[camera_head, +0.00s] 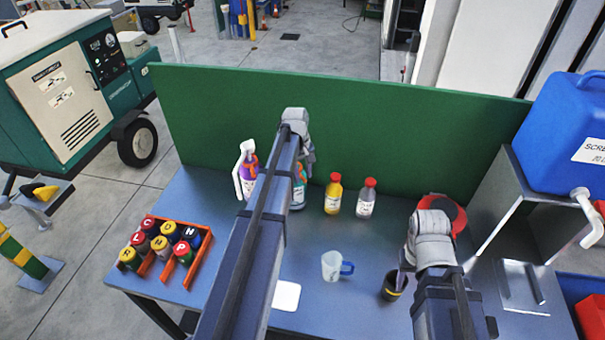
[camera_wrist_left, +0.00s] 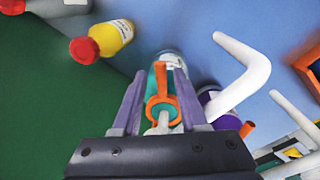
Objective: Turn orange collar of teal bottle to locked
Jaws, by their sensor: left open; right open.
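The teal bottle (camera_head: 299,194) stands near the green back panel, partly hidden by my left arm. In the left wrist view the teal bottle (camera_wrist_left: 172,60) shows its orange collar (camera_wrist_left: 160,78), a ring with a straight tab, and a pale spout at its centre. My left gripper (camera_wrist_left: 158,88) is open, with one finger on each side of the collar; I cannot tell whether they touch it. In the head view its fingers are mostly hidden. My right gripper (camera_head: 402,272) is open above the dark cup (camera_head: 394,287), its fingers barely visible.
A purple bottle (camera_head: 249,172) with a white bent spout stands close to the teal bottle's left. Yellow (camera_head: 333,197) and grey (camera_head: 366,201) red-capped bottles stand to its right. A clear mug (camera_head: 331,266) and an orange rack (camera_head: 150,272) of canisters are further forward.

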